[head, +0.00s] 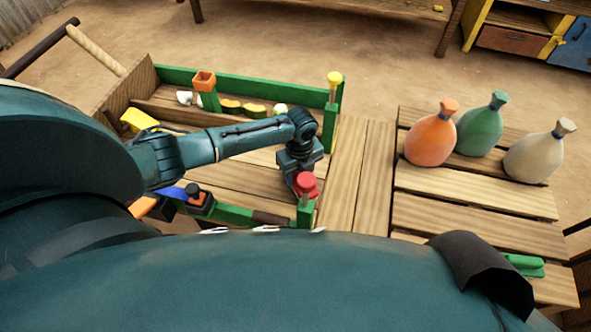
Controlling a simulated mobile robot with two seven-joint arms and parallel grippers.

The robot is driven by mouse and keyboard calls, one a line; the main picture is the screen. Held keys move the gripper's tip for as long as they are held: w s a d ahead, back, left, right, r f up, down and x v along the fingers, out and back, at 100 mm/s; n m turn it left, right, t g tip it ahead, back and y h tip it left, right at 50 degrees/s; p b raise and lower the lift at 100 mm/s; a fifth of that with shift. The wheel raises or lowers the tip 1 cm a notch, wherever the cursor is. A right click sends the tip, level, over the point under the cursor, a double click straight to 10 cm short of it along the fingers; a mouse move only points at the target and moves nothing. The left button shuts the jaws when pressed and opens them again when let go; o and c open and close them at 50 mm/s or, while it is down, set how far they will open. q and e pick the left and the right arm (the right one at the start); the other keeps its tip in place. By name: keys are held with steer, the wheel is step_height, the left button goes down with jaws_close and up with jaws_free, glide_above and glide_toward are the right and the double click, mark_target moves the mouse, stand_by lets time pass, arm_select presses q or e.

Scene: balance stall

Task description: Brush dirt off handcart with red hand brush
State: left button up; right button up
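The handcart (240,157) is a wooden bed with green rails and corner posts, in the left half of the head view. My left arm reaches across it from the left. I cannot make out a red hand brush or clear dirt patches. My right gripper is not in view.
Several small white, yellow and green things (230,106) lie along the cart's far rail. Yellow-topped (334,79) and orange-topped (204,81) posts rise from the cart.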

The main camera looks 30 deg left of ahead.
arm_select(q)
steer(key=shift+s+d+p, duration=0.2)
steer(key=shift+s+p, duration=0.55)
steer(key=shift+s, duration=0.25)
steer(key=shift+s+a+p, duration=0.2)
steer(key=shift+a+p, duration=0.05)
steer(key=shift+a, duration=0.6)
steer(key=shift+s+a+p, duration=0.15)
steer(key=shift+a+p, duration=0.1)
steer(key=shift+a, duration=0.55)
steer(key=shift+s+a, duration=0.25)
steer(key=shift+a, duration=0.8)
steer(key=shift+s+a+p, duration=0.1)
steer(key=shift+s+a, duration=0.1)
steer(key=shift+a, duration=0.55)
steer(key=shift+s+a+p, duration=0.15)
steer(key=shift+s+a, duration=0.1)
steer(key=shift+a, duration=0.45)
steer(key=shift+s+a+p, duration=0.1)
steer(key=shift+s+a, duration=0.1)
steer(key=shift+a, duration=0.55)
steer(key=shift+s+a+r, duration=0.1)
steer(key=shift+s+a, duration=0.15)
steer(key=shift+a, duration=0.85)
steer(key=shift+s+a, duration=0.25)
steer(key=shift+a, duration=0.85)
steer(key=shift+r, duration=0.1)
step_height(320, 180, up, 6)
steer(key=p, duration=0.5)
steer(key=shift+p, duration=0.35)
